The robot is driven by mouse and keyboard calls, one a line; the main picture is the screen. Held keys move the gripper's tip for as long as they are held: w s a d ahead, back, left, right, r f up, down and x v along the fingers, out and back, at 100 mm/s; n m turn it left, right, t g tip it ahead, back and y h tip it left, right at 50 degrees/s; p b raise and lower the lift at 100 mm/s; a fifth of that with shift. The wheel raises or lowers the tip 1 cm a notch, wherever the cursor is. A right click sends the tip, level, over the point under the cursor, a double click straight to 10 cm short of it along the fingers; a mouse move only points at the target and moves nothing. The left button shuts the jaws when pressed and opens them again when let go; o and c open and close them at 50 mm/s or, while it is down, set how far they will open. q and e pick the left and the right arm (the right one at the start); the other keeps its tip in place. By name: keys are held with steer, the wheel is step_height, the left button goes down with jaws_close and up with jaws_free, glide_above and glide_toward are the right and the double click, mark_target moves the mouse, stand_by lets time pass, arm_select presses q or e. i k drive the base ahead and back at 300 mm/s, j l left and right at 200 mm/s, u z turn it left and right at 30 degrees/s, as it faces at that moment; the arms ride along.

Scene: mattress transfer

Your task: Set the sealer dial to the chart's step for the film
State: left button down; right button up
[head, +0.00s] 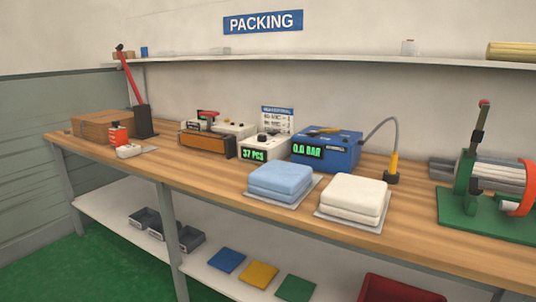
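A chart with a blue header (277,118) stands behind a white box (263,148) with dark knobs on top and a green readout of "37 PCS"; the chart's rows are too small to read. Left of it is a low device with a red handle, a pale top and an orange-brown front (207,144), which may be the sealer. I cannot tell which knob is the sealer dial or how it is set. I cannot tell which thing is the film. Neither of my grippers is in view.
On the wooden bench (225,171) lie a blue folded stack (281,181) and a white one (354,195), each on a tray. A blue box reading "0.0 BAR" (327,151) stands behind them. A green-based machine (490,192) fills the right. A lever tool (142,120) stands left.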

mark_target(262, 137)
steer(key=i+j+u, duration=0.25)
steer(key=i+j, duration=0.4)
steer(key=j, duration=0.3)
steer(key=i+j+u, duration=0.25)
steer(key=i+j, duration=0.45)
steer(key=j, duration=0.1)
